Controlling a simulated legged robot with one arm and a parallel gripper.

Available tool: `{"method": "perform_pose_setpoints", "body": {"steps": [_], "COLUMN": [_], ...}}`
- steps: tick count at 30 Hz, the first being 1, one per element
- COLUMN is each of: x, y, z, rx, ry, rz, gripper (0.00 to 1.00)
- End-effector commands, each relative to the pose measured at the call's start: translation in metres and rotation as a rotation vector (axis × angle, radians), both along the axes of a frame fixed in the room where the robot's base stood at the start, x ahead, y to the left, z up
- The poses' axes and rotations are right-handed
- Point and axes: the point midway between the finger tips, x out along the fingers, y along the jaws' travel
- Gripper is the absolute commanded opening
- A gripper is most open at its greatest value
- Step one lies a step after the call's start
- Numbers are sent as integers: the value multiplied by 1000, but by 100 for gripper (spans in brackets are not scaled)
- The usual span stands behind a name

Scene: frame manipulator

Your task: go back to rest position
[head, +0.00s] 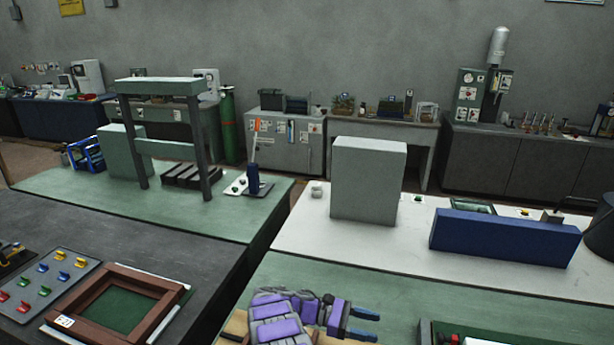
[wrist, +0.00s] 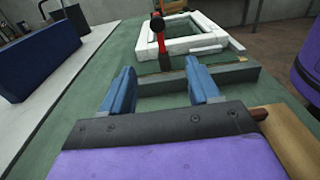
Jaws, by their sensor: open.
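My gripper (head: 370,325) shows at the bottom centre of the head view, low over the green tabletop, with its purple arm links behind it. Its two blue fingers also show in the wrist view (wrist: 158,82). They are apart, with nothing between them. Past the fingertips in the wrist view, a grey bar (wrist: 222,78) lies across the green table. A white rectangular frame (wrist: 222,45) lies farther off, with a red and black tool (wrist: 161,40) standing at its near left side. I cannot tell whether the tool touches the frame.
A brown frame with a green inside (head: 152,283) and a board of coloured clips (head: 30,290) lie on the dark table at left. A blue block (head: 505,238) and a tall grey block (head: 367,180) stand on the white table. Green tabletop (head: 300,275) is bare behind my arm.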

Motion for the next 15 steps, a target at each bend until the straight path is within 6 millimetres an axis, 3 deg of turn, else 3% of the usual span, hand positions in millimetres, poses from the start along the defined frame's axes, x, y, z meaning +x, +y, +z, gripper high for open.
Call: {"method": "perform_pose_setpoints", "body": {"steps": [15], "x": [-45], "y": [3], "z": [48], "rx": [393], "ry": [-183], "rz": [-121], "gripper": [61]}}
